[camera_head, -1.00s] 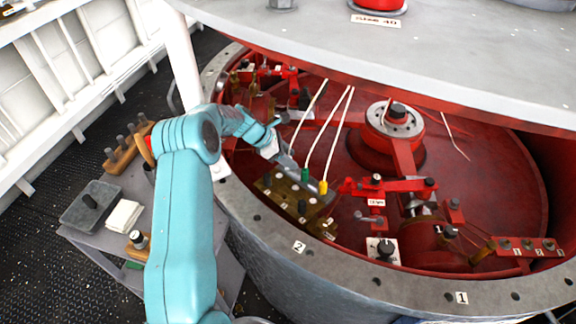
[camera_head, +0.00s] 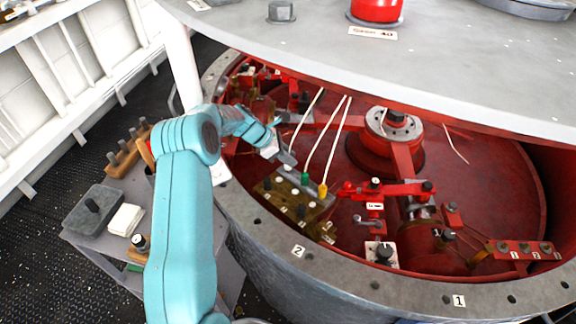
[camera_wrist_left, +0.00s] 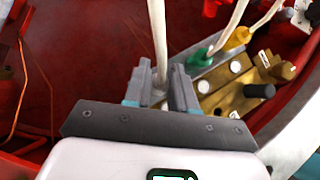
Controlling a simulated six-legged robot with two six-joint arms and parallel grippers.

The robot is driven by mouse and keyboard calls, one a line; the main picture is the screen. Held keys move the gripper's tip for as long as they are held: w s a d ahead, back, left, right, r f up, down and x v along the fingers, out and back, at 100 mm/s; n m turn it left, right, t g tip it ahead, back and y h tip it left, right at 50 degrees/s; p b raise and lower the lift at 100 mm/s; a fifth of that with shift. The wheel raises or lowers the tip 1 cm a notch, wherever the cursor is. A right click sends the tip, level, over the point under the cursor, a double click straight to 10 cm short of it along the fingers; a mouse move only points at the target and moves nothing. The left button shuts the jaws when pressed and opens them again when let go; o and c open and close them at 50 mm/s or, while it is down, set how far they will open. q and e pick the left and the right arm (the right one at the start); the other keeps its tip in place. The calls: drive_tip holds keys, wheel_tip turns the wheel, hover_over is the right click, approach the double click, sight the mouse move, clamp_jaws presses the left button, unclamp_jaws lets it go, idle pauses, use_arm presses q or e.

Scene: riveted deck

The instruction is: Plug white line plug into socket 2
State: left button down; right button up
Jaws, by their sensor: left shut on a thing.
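My left gripper (camera_head: 285,155) is shut on the white line plug, at the lower end of a white line (camera_head: 305,120). In the left wrist view the white line (camera_wrist_left: 158,40) runs down between the fingers (camera_wrist_left: 161,88), which hide most of the plug. The brass socket block (camera_head: 290,207) lies just below and right of the gripper in the head view. A green plug (camera_head: 305,178) and a yellow plug (camera_head: 323,190) stand along its far side. The block (camera_wrist_left: 222,95) has pale round marks; I cannot read which is socket 2. My right gripper is not in view.
The red drum rim and grey flange (camera_head: 330,265) surround the block. A red lever arm (camera_head: 390,189) lies to its right. The grey cover (camera_head: 440,50) overhangs the back. A side cart (camera_head: 100,240) with small items stands at left.

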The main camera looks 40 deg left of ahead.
use_arm(q)
drive_tip(key=shift+r+p, duration=0.9)
drive_tip(key=shift+r, duration=0.5)
idle(0.5)
drive_tip(key=shift+s+d+f, duration=0.55)
drive_tip(key=shift+d+f, duration=0.05)
drive_tip(key=shift+f, duration=0.15)
drive_tip(key=s+d, duration=0.1)
drive_tip(key=s+d+b, duration=0.1)
drive_tip(key=shift+s+d, duration=0.2)
drive_tip(key=shift+s, duration=0.15)
drive_tip(key=s+d+r+b, duration=0.3)
drive_tip(key=s+r+b, duration=0.1)
drive_tip(key=s+r, duration=0.15)
drive_tip(key=f+b, duration=0.2)
drive_tip(key=f, duration=0.1)
drive_tip(key=f+b, duration=0.2)
drive_tip(key=shift+d+f+b, duration=0.2)
drive_tip(key=shift+f+b, duration=0.2)
